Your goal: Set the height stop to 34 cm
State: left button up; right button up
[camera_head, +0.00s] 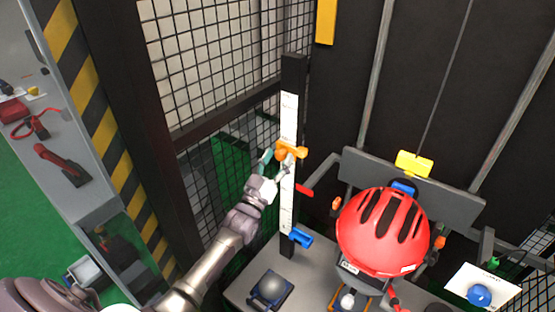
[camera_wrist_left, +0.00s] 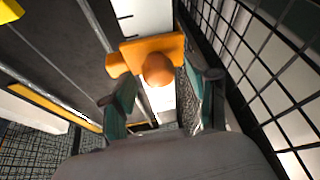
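The orange height stop (camera_head: 290,151) sits on an upright post with a white ruled scale (camera_head: 287,208), above the middle of the scale. Its numbers are too small to read. In the left wrist view the stop (camera_wrist_left: 145,54) shows a round orange knob (camera_wrist_left: 158,69) facing me. My left gripper (camera_head: 268,168) is at the stop, on its left side in the head view. In the left wrist view its two green-padded fingers (camera_wrist_left: 162,92) are spread apart, with the knob just beyond and between their tips. I see no clear contact. My right gripper is not in view.
A red pointer (camera_head: 304,190) and a blue clamp (camera_head: 300,238) are lower on the post. Wire mesh (camera_head: 212,60) stands close to the left. A blue button (camera_head: 479,294) is at lower right.

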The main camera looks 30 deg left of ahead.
pick_arm(q)
jog(key=shift+s+f, duration=0.1)
jog(key=v, duration=1.1)
jog(key=shift+s, duration=0.4)
jog(key=shift+f, duration=0.25)
jog(key=s+d+f+g, duration=0.1)
jog(key=s+f+g, duration=0.2)
jog(key=f, duration=0.8)
jog(key=s+d+f+m+g+b, duration=0.1)
jog(key=s+f+g, duration=0.3)
jog(key=f, duration=0.7)
jog(key=s+d+f+g, duration=0.1)
jog(key=s+f+g, duration=0.2)
jog(key=f, duration=0.8)
jog(key=s+d+f+m+g, duration=0.1)
jog(key=s+f+g, duration=0.2)
jog(key=s+f, duration=0.4)
jog(key=s+d+f+m+g+b, duration=0.1)
jog(key=s+f+g, duration=0.3)
jog(key=s, duration=1.2)
jog(key=s+d+f+m+g, duration=0.1)
jog(key=s+d+f+g, duration=0.2)
jog(key=s+f, duration=0.8)
jog(key=shift+s+g, duration=0.35)
jog(key=shift+g, duration=0.35)
jog(key=shift+w, duration=0.1)
